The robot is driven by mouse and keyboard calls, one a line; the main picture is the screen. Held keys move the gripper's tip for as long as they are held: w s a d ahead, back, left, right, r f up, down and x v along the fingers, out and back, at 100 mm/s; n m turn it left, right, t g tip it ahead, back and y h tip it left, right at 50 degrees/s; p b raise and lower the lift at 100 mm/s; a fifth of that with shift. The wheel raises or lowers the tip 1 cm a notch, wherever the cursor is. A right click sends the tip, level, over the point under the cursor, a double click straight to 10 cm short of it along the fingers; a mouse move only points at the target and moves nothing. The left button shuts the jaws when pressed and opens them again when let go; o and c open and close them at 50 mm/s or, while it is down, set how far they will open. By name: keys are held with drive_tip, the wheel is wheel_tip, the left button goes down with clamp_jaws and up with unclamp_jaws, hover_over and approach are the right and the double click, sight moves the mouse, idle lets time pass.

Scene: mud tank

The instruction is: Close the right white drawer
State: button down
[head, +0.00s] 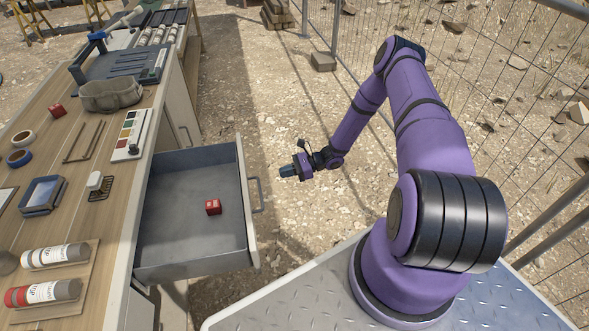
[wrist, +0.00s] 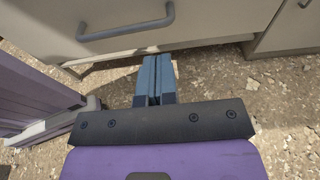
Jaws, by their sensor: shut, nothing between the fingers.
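The white drawer (head: 243,195) is pulled out from the workbench in the head view. Its grey handle (head: 257,197) is on the front. My gripper (head: 285,171) is just to the right of the drawer front, apart from the handle in this view. In the wrist view my gripper (wrist: 156,62) has its two fingers together with nothing between them. A pale drawer front (wrist: 195,29) with a grey handle (wrist: 126,25) is ahead of the fingers. I cannot tell whether the fingertips touch it.
A wire fence (head: 480,70) stands to the right. Gravel ground (head: 235,80) is open between the bench and the fence.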

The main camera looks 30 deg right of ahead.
drive_tip(key=x, duration=0.7)
drive_tip(key=shift+a, duration=0.25)
